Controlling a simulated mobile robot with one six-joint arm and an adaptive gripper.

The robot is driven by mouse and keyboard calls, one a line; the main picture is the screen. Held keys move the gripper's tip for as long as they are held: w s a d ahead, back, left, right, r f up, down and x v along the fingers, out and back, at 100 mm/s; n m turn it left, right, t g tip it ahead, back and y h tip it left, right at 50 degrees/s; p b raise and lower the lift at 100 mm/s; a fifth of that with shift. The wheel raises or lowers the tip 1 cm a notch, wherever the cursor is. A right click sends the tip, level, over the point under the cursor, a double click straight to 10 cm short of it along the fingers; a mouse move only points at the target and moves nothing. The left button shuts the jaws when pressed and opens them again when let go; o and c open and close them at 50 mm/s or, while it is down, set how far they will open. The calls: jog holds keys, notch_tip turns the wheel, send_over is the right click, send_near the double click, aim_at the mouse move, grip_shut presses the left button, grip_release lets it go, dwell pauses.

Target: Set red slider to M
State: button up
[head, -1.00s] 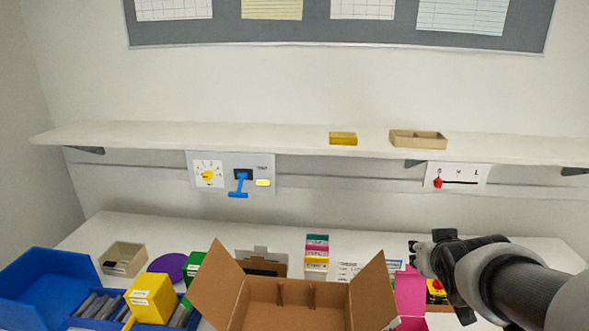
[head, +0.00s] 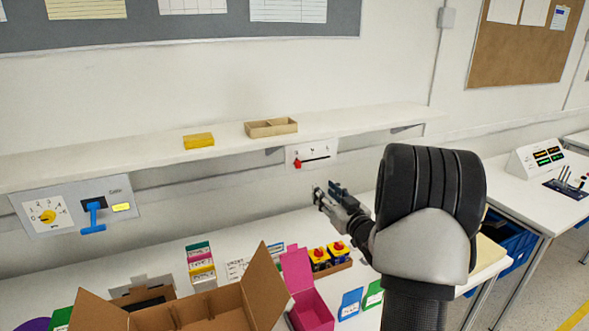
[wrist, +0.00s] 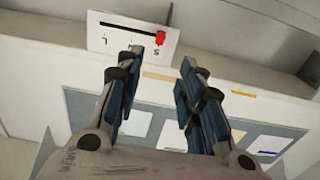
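The red slider (head: 297,164) sits at the left end of its black slot, at the S mark, on a white panel (head: 323,149) below the shelf. The letters run S, M, L from left to right in the head view. In the wrist view the panel (wrist: 108,43) appears upside down, with the red slider (wrist: 160,38) by the S. My gripper (head: 329,192) is below and a little right of the slider in the head view, apart from it. In the wrist view my gripper (wrist: 166,60) is open, with nothing between its fingers.
The shelf (head: 370,119) runs above the panel and bears a yellow block (head: 198,140) and a wooden tray (head: 285,127). A grey panel (head: 65,222) with a dial and blue handle is left. A cardboard box (head: 215,307) and pink box (head: 312,310) stand on the table.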

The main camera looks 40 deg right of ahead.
aim_at(299, 167)
jog(key=b+x, duration=0.2)
jog(key=x, duration=1.4)
jog(key=shift+w, duration=0.35)
jog(key=shift+c, duration=0.6)
grip_shut()
